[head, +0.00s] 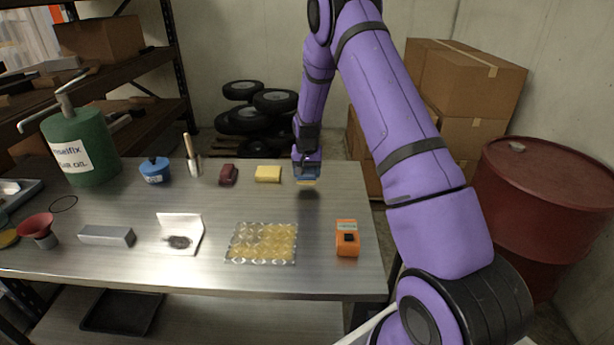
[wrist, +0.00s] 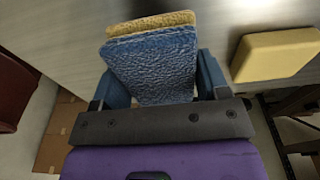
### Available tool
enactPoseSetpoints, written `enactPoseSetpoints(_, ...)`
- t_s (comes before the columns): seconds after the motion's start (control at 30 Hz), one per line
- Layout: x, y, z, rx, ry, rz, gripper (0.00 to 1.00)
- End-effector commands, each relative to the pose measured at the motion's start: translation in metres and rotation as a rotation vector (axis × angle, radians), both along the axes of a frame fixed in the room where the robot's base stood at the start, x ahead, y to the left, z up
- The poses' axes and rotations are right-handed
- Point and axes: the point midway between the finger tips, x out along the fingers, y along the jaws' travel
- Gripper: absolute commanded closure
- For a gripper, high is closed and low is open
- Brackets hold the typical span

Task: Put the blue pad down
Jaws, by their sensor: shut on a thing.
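The blue pad (wrist: 152,66) is in my gripper (wrist: 155,85), which is shut on it in the wrist view. The pad has a rough blue face and a yellow-tan layer along its far edge. In the head view my gripper (head: 306,177) points down over the right back part of the metal table (head: 330,205).
A yellow sponge (head: 268,174) and a dark red block (head: 228,175) lie left of my gripper. An orange box (head: 347,239) and a tray of yellow pieces (head: 262,243) are nearer the front. A red drum (head: 545,190) stands at right.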

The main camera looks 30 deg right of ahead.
Motion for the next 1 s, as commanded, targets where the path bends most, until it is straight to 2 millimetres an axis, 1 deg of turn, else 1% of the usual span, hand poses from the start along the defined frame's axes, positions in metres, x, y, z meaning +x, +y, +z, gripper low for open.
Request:
enactPoseSetpoints(0.03, 0.007, -0.005, -0.001, 0.000, -0.001, -0.001, 0.54)
enactPoseSetpoints(0.1, 0.014, -0.009, -0.002, 0.000, 0.000, 0.000, 0.54)
enactPoseSetpoints(0.37, 0.028, -0.017, -0.003, 0.000, 0.000, 0.000, 0.54)
enactPoseSetpoints(0.5, 0.027, -0.016, -0.025, 0.001, 0.003, 0.001, 0.54)
enactPoseSetpoints(0.6, 0.027, -0.016, -0.036, 0.001, 0.002, 0.001, 0.54)
enactPoseSetpoints(1.0, 0.027, -0.016, -0.041, 0.000, 0.000, 0.000, 0.54)
